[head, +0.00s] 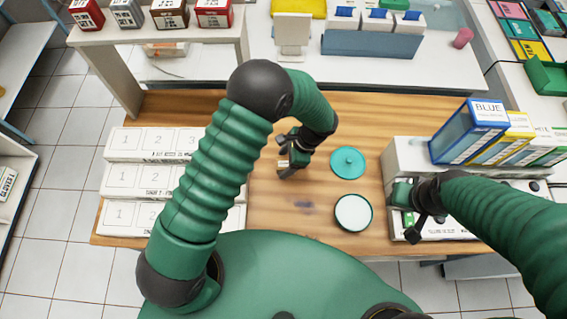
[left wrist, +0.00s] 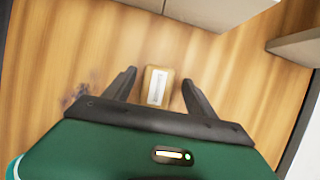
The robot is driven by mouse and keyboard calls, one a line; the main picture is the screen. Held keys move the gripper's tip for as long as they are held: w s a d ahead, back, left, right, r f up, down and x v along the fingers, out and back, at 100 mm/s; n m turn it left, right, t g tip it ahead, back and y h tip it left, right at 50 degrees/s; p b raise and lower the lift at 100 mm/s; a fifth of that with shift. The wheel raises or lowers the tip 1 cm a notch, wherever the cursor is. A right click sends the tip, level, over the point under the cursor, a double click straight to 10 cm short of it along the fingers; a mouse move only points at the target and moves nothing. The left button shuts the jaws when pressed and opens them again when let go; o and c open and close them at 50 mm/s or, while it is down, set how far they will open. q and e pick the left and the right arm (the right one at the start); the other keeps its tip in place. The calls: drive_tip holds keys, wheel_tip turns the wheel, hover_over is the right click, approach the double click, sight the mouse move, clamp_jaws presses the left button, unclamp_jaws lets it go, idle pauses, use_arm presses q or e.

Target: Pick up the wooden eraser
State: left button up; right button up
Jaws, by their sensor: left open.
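The wooden eraser (left wrist: 157,87) is a small tan block with a pale label on the wooden table. In the left wrist view it lies between the two spread fingers of my left gripper (left wrist: 159,78), with a gap on each side. In the head view my left gripper (head: 289,163) points down at the table's middle, and it mostly hides the eraser there. The left gripper is open and holds nothing. My right gripper (head: 418,222) is at the table's right side, by the white equipment; its finger opening is unclear.
A teal round lid (head: 348,163) and an open round container (head: 353,212) stand right of the left gripper. Blue, yellow and green boxes (head: 470,128) stand at right. Bare wood (head: 275,215) lies in front of the left gripper.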

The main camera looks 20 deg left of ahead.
use_arm(q)
drive_tip(key=shift+s+f, duration=0.1)
drive_tip(key=shift+f, duration=0.4)
drive_tip(key=shift+d, duration=0.5)
drive_tip(key=shift+c, duration=0.4)
drive_tip(key=shift+a+f, duration=0.1)
drive_tip(key=shift+a, duration=0.4)
drive_tip(key=c, duration=1)
clamp_jaws()
drive_tip(key=shift+d, duration=0.2)
drive_tip(key=shift+d, duration=0.1)
